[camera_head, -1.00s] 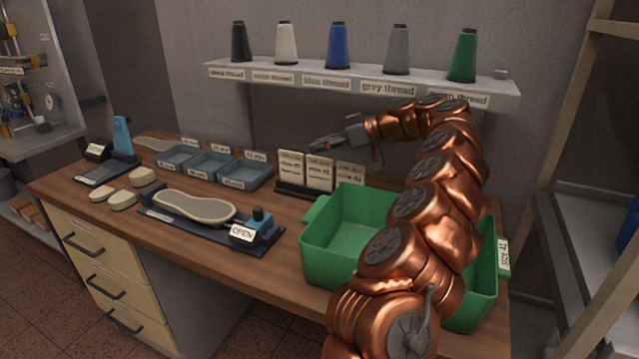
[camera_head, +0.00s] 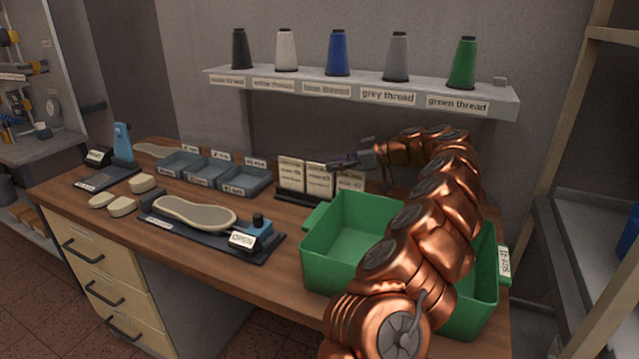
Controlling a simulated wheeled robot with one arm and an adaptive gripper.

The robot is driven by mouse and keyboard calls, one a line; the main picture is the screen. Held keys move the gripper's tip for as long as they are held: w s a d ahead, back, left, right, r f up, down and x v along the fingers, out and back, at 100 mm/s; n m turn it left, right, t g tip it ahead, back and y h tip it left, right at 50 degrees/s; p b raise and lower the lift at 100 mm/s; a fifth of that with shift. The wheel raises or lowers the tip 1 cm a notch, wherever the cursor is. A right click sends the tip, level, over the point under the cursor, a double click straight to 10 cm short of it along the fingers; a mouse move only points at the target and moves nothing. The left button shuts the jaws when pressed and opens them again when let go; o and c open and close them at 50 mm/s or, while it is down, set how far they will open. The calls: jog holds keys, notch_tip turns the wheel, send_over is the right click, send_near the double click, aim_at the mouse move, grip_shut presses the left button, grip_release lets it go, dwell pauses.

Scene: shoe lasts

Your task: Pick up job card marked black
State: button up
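Several cream job cards stand side by side in a dark rack at the back of the bench: a left card (camera_head: 291,173), a middle card (camera_head: 319,177) and a right card (camera_head: 350,181). Their print is too small to read, so I cannot tell which is marked black. My gripper (camera_head: 334,164) is at the top of the middle and right cards, pointing left, and hides part of their upper edges. I cannot tell whether it touches them or whether its fingers are open.
A green crate (camera_head: 325,262) stands in front of the cards, under my arm. Grey trays (camera_head: 244,181) lie left of the rack. A sole on a dark fixture (camera_head: 195,213) is in front. A shelf (camera_head: 330,88) with thread cones hangs above.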

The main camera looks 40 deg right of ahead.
aim_at(320, 184)
jog(key=shift+p+x, duration=0.3)
jog(key=shift+x, duration=1.25)
jog(key=shift+s+a, duration=0.1)
jog(key=shift+c, duration=0.2)
grip_shut()
